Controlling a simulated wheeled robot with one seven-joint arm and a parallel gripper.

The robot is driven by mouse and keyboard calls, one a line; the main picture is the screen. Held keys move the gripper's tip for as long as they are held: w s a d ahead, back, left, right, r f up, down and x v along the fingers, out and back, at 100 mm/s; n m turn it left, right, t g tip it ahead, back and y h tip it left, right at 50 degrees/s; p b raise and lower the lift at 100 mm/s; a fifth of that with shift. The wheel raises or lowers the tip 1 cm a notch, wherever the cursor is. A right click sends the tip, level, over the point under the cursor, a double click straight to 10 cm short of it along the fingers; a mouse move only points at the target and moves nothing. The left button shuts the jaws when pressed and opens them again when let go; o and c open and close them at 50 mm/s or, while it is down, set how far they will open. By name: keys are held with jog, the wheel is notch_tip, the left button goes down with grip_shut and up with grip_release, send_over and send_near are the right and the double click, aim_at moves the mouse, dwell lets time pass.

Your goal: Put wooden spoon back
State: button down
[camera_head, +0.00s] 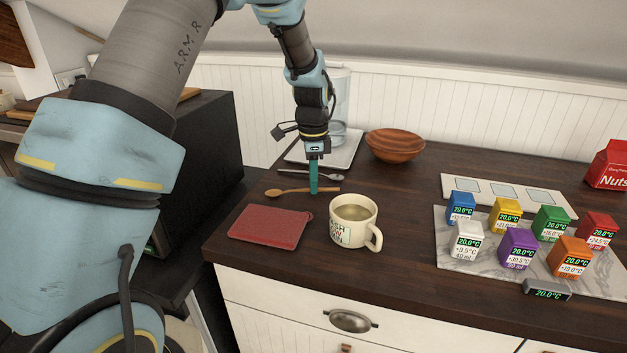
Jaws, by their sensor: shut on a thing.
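The wooden spoon (290,191) lies roughly level across the dark wooden counter, its bowl end to the left and its handle running right. My gripper (314,188) points straight down with its teal fingers shut on the spoon's handle. The fingers hide a short part of the handle. I cannot tell whether the spoon touches the counter or is slightly above it.
A metal spoon (325,175) lies just behind, near a white tray (308,152) with a glass vessel (339,105). In front are a red flat pouch (270,227) and a filled mug (353,224). A wooden bowl (395,146) stands behind right; several coloured cubes occupy a marble board (450,268).

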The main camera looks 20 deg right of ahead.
jog(key=shift+f, duration=0.1)
jog(key=c, duration=0.9)
grip_release()
notch_tip(320, 180, up, 12)
jog(key=b, duration=0.2)
jog(key=shift+a+b, duration=0.1)
jog(key=shift+b, duration=0.25)
jog(key=s+a+f+n, duration=0.2)
jog(key=a+n, duration=0.5)
jog(key=a, duration=0.4)
jog(key=s+a+f+n+t, duration=0.1)
jog(key=s+a+n, duration=0.3)
jog(key=a, duration=0.7)
jog(key=s+a+f+n, duration=0.3)
jog(key=s+a+n, duration=0.1)
jog(key=a+n, duration=0.5)
jog(key=shift+a+f+n+t, duration=0.15)
jog(key=shift+a+f, duration=0.05)
jog(key=shift+a, duration=0.45)
jog(key=shift+a+f+n+t, duration=0.15)
jog(key=shift+a+f, duration=0.05)
jog(key=shift+a, duration=0.4)
